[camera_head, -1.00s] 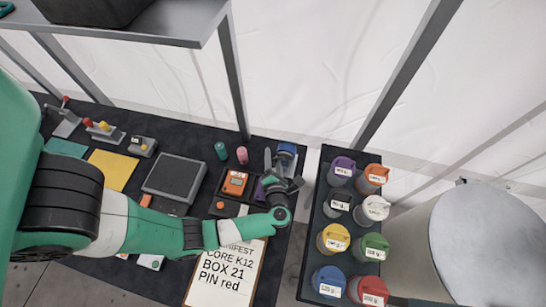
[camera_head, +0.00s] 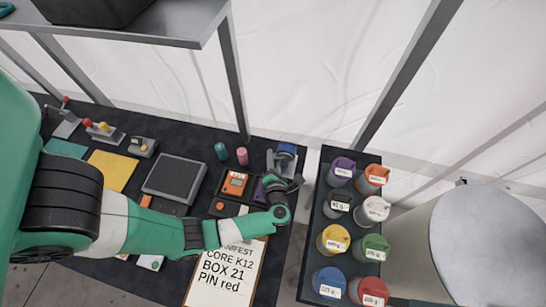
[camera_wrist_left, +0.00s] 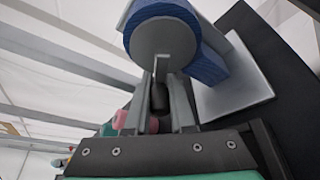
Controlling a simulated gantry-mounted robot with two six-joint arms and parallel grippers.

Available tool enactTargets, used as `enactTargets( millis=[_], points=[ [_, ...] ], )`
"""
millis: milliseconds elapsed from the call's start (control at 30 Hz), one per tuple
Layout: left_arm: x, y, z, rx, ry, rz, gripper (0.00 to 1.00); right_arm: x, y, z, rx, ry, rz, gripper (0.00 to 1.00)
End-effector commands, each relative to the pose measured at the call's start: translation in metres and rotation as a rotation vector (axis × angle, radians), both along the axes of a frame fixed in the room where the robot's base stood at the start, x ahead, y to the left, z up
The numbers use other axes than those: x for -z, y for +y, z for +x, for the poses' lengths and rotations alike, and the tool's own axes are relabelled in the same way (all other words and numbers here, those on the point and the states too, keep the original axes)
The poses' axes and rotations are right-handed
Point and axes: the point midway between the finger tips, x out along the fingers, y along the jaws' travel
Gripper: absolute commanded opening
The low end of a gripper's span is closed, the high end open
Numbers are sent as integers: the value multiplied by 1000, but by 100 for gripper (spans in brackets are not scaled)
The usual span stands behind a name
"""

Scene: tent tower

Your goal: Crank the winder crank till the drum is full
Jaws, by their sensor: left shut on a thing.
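The winder stands near the right end of the dark table. Its blue drum (camera_head: 287,150) sits in a grey bracket (camera_head: 274,163) and also shows in the left wrist view (camera_wrist_left: 207,62), with blue winding behind a round grey end disc (camera_wrist_left: 163,46). My left gripper (camera_wrist_left: 160,108) is shut on the winder crank's dark handle (camera_wrist_left: 158,92), just below the disc; in the head view the gripper (camera_head: 282,182) hides the crank. How full the drum is I cannot tell. My right gripper is not in view.
An orange meter (camera_head: 234,184) and a manifest clipboard (camera_head: 222,285) lie left of and below the winder. A teal cylinder (camera_head: 221,151) and a pink one (camera_head: 242,156) stand behind. A rack of several coloured lidded jars (camera_head: 313,240) is at the right.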

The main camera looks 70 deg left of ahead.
Motion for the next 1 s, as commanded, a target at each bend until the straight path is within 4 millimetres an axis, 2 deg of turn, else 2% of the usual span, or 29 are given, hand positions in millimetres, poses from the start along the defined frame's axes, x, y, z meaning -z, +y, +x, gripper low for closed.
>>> enactTargets(
  millis=[367,1000],
  points=[
    [-7,2,-3,0,128,82,0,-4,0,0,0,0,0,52],
    [-35,4,-7,0,622,398,0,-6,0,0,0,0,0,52]
  ],
)
